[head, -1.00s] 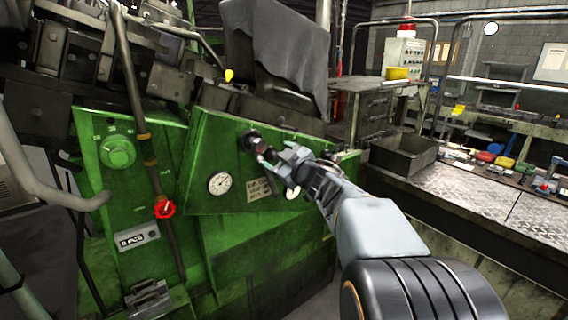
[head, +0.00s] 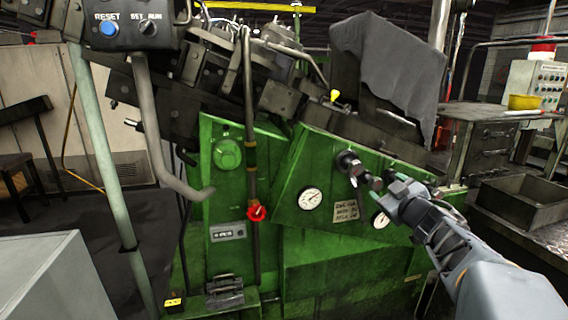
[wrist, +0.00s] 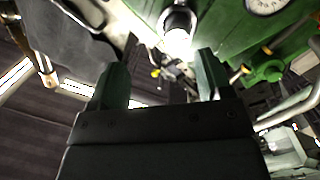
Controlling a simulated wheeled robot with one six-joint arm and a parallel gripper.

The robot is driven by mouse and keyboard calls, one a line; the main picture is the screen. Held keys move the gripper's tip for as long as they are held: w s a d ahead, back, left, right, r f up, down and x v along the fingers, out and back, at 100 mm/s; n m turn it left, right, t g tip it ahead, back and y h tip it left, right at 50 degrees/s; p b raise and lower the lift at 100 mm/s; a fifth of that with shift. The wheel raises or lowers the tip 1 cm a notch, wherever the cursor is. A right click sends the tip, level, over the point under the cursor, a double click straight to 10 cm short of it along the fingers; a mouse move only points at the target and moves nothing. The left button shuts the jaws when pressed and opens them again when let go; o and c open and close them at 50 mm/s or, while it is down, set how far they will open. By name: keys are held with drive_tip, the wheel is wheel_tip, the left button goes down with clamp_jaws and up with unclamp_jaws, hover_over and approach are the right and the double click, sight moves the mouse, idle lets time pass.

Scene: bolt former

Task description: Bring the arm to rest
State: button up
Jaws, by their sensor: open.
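My gripper (head: 380,184) is at the right of the head view, in front of the sloping green panel of the bolt former (head: 300,250). It is open, with nothing visible between its fingers. In the wrist view its two dark fingers (wrist: 157,85) stand apart. A dark round knob (head: 349,161) on the panel is just beyond the fingertips; I cannot tell whether they touch. A bright metal cylindrical part (wrist: 178,25) shows past the fingers in the wrist view.
A gauge (head: 311,199), a red valve handle (head: 257,212) and a green dial (head: 228,154) are on the machine. A control box (head: 125,28) hangs at the upper left. An open metal bin (head: 522,200) stands at the right. Some floor is clear at the left.

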drive_tip(key=s+d+f+m+g+h, duration=0.4)
drive_tip(key=s+f+m+g+h, duration=0.35)
drive_tip(key=f, duration=0.45)
drive_tip(key=s+a+f+g+y, duration=0.2)
drive_tip(key=s+a+f+y, duration=0.1)
drive_tip(key=s+a, duration=0.4)
drive_tip(key=s+a+f+g+y, duration=0.3)
drive_tip(key=s+a, duration=0.4)
drive_tip(key=a, duration=0.4)
drive_tip(key=shift+s+f+g, duration=0.15)
drive_tip(key=shift+f+g, duration=0.2)
drive_tip(key=shift+y, duration=0.25)
